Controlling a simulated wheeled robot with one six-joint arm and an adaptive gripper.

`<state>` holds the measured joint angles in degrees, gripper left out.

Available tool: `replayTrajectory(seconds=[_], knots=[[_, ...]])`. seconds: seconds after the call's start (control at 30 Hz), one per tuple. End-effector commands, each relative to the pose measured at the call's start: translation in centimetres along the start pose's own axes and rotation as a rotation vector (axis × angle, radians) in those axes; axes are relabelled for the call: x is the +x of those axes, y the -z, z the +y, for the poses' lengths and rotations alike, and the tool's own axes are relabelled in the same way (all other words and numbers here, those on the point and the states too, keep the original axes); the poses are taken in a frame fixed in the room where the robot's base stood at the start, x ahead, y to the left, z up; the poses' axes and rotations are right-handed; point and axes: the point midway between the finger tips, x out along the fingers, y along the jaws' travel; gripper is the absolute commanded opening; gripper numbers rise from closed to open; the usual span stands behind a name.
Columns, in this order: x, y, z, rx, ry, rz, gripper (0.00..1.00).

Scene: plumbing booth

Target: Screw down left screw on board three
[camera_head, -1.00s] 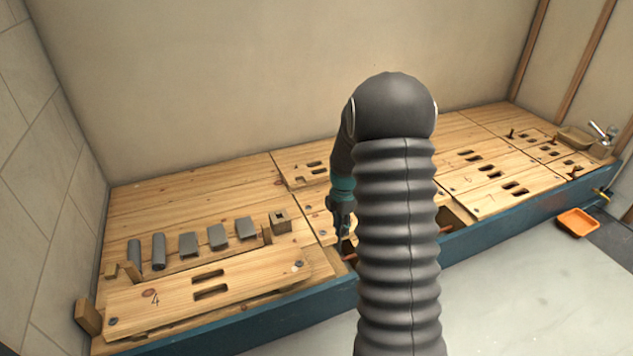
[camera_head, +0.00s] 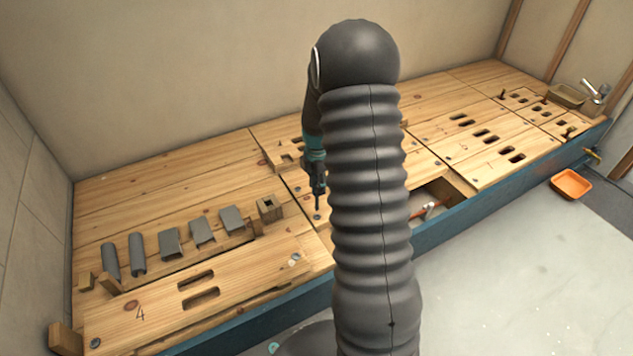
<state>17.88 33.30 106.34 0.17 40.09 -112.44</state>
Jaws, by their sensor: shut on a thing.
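My gripper (camera_head: 316,168) shows in the head view just left of my dark ribbed arm, which hides much of it. It is shut on a teal-and-black power screwdriver (camera_head: 313,148), held upright with its bit pointing down. The bit's tip is just over a dark screw (camera_head: 317,217) at the left of a board (camera_head: 325,231), which I take to be board three; I cannot tell whether they touch. Most of this board and its number are hidden behind my arm.
Board four (camera_head: 240,287) lies at the front left, with several grey pieces (camera_head: 170,243) in a row behind it. An opening (camera_head: 425,205) with a copper pipe is right of my arm. More slotted boards (camera_head: 480,160) lie at right. An orange tray (camera_head: 571,184) is on the floor.

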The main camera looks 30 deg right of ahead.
Motion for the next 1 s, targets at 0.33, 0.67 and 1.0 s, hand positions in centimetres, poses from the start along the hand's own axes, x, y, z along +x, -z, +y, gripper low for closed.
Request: replayTrajectory(seconds=[0.33,0.67,1.0], knots=[[2.4,0.2,0.1,-0.003,0.000,0.000,0.00],[4.3,0.2,0.0,-0.003,0.000,0.000,0.00],[4.8,0.2,0.1,0.240,0.000,-0.001,0.00]])
